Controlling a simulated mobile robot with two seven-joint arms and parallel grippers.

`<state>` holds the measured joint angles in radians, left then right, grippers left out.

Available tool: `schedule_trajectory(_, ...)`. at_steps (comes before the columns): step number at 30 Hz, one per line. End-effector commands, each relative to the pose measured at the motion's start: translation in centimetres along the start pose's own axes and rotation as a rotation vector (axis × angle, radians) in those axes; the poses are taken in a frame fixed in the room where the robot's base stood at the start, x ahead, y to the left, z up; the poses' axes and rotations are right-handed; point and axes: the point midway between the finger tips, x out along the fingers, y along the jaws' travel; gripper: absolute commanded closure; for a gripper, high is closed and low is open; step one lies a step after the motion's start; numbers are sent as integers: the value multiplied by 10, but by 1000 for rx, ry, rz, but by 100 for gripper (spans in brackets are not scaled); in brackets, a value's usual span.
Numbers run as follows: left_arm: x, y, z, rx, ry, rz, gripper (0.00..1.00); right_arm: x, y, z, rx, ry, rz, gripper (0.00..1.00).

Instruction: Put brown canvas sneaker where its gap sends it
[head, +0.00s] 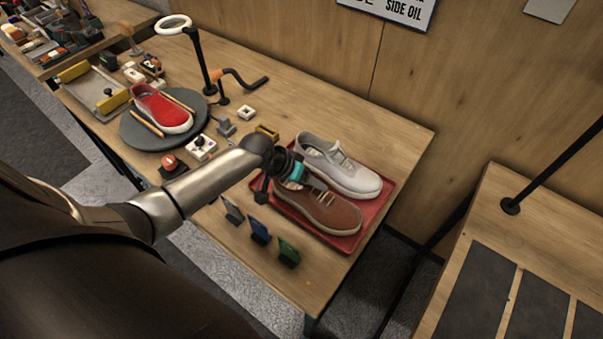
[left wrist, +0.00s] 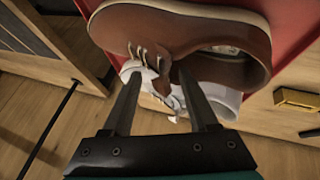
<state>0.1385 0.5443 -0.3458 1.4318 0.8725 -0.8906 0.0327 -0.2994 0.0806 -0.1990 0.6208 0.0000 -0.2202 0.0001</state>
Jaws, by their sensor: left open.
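The brown canvas sneaker (head: 328,213) with a pale sole lies on the front part of a red tray (head: 380,205) at the table's right end. It also shows large across the top of the left wrist view (left wrist: 185,25). My left gripper (head: 283,180) is over the sneaker's opening end in the head view and hides part of it. In the left wrist view its two fingers (left wrist: 157,78) are apart, reaching to the sneaker's laced side. I cannot tell whether they touch it. My right gripper is not in view.
A light grey sneaker (head: 345,168) lies close behind the brown one. Grey (head: 232,211), blue (head: 258,231) and green (head: 288,251) upright cards stand at the front edge. A red sneaker (head: 160,107) sits on a dark round stand (head: 135,133). Another table (head: 480,235) with dark panels is at right.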

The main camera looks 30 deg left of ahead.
Motion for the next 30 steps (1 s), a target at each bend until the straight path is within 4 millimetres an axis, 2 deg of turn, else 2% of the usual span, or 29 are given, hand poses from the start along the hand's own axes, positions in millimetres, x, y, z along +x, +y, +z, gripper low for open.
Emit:
schedule_trajectory(5,-22,-1,0,3,0,-3,41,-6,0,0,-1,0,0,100)
schedule_trajectory(19,-102,-1,0,2,-1,-3,41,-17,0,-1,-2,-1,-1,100)
schedule_trajectory(24,-116,-1,0,0,0,-1,41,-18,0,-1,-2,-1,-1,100)
schedule_trajectory(30,-120,0,0,0,-1,0,41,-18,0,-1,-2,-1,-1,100)
